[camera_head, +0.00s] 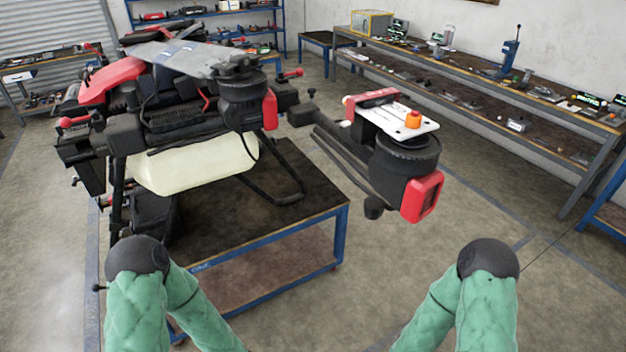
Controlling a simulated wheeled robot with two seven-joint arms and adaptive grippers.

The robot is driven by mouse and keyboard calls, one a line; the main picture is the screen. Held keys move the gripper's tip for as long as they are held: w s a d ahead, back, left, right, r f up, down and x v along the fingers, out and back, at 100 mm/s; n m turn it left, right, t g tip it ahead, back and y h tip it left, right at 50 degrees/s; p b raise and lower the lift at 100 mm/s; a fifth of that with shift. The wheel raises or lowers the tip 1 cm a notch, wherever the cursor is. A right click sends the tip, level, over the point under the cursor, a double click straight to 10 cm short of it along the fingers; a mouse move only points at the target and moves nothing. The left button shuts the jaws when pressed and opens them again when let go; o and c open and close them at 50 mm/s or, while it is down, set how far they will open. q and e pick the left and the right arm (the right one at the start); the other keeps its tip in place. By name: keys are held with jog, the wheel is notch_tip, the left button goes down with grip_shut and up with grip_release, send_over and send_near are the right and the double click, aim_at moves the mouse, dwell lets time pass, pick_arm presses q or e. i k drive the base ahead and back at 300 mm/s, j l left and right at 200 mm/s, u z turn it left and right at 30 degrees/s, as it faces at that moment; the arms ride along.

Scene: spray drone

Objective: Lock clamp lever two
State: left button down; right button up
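The spray drone sits on a cart (300,215), with a pale tank (195,165) under its dark body. One drone arm (355,160) extends right, ending in a black motor (405,155) with a red cover (422,196). A red clamp-like part (375,98) shows near this arm's end. Small red levers stick out at the drone's frame: one on the right (292,73), one on the left (75,122). I cannot tell which is clamp lever two, or whether any is locked. Neither of my grippers shows; only my green-sleeved arm links are at the bottom.
A long workbench (470,85) with tools and small parts runs along the right wall. Blue shelving (215,12) stands at the back and another bench (45,62) at the left. The floor (500,200) right of the cart is clear.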

aim_at(299, 72)
jog(key=i+l+u, duration=0.25)
jog(key=l+u, duration=0.25)
jog(key=l, duration=0.9)
jog(key=l+u, duration=0.5)
jog(key=l, duration=0.85)
